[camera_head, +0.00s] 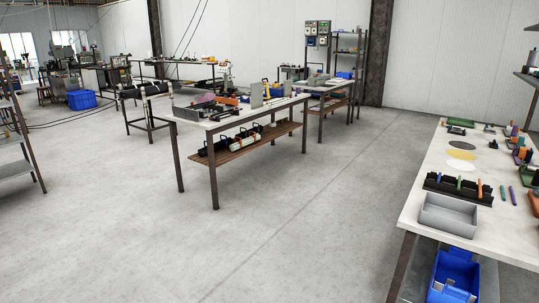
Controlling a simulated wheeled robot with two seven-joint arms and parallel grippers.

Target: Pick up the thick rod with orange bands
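I cannot clearly make out a thick rod with orange bands. On the white-topped table (412,200) at the right, a black rack (445,190) holds several short upright rods, among them an orange one (480,188). Two thin rods, one green (502,195) and one purple (512,196), lie beside the rack. More upright coloured pieces, one of them orange (521,154), stand near the right edge, too small to tell apart. Neither of my grippers is in view.
A grey bin (448,217) stands at the right table's near end, with a blue crate (455,275) below. A cluttered workbench (185,115) with a wooden lower shelf (270,138) stands mid-room. The concrete floor between them is clear. Metal shelving (18,140) stands at the left.

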